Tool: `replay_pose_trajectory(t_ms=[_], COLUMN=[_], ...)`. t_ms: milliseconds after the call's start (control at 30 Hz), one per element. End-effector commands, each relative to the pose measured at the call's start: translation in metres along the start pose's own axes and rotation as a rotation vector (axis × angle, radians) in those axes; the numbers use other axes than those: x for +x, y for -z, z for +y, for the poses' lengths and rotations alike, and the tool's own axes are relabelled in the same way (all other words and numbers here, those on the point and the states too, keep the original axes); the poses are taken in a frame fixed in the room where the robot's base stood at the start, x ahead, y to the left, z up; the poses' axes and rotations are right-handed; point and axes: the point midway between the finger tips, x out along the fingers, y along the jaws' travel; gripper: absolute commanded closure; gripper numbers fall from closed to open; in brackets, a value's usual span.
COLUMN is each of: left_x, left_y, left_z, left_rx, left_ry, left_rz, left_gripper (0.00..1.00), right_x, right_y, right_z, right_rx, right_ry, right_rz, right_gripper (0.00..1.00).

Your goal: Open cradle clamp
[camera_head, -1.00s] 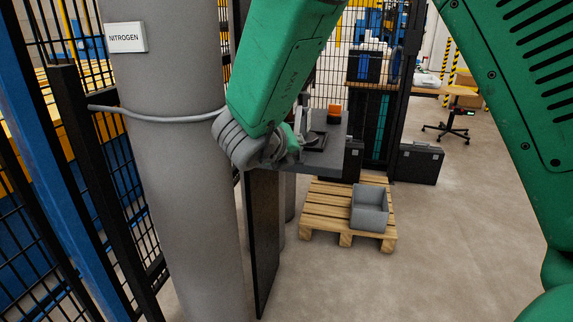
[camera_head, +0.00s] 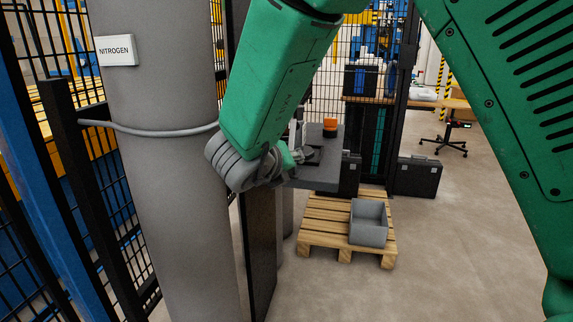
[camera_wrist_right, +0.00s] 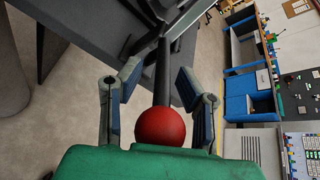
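A red ball knob (camera_wrist_right: 160,127) sits on a dark lever (camera_wrist_right: 162,75) in the right wrist view. My right gripper (camera_wrist_right: 160,80) is open, with one finger on each side of the lever. The knob is close to the palm, and gaps show between the fingers and the lever. In the head view, a green arm reaches down to a grey bench (camera_head: 322,176) carrying a small dark fixture (camera_head: 313,154). The gripper there is mostly hidden behind the wrist, and the red knob cannot be seen. My left gripper is not in view.
A grey gas cylinder (camera_head: 165,170) labelled NITROGEN stands left of the arm. An orange object (camera_head: 330,124) sits on the bench's far part. A pallet (camera_head: 322,222) with a grey bin (camera_head: 368,222) lies beyond.

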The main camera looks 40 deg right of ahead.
Motion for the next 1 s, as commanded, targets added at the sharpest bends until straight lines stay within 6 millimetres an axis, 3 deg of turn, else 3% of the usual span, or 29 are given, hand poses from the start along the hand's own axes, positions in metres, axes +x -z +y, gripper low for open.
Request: replay_pose_trajectory(t_ms=[167, 500, 700, 1000], left_x=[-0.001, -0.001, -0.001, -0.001], left_y=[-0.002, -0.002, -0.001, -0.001], left_z=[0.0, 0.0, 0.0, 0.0], left_rx=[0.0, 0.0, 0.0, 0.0], left_ry=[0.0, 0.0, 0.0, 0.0], left_rz=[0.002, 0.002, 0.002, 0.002], left_gripper=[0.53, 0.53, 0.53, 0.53], right_x=[-0.01, -0.075, -0.105, -0.115], right_y=[-0.002, -0.001, 0.0, 0.001], right_z=[0.001, 0.0, 0.001, 0.001], right_rx=[0.0, 0.001, 0.001, -0.001], right_ry=[-0.002, -0.003, -0.003, -0.001], right_rz=[-0.004, -0.002, 0.002, 0.004], right_gripper=[0.68, 0.68, 0.68, 0.68])
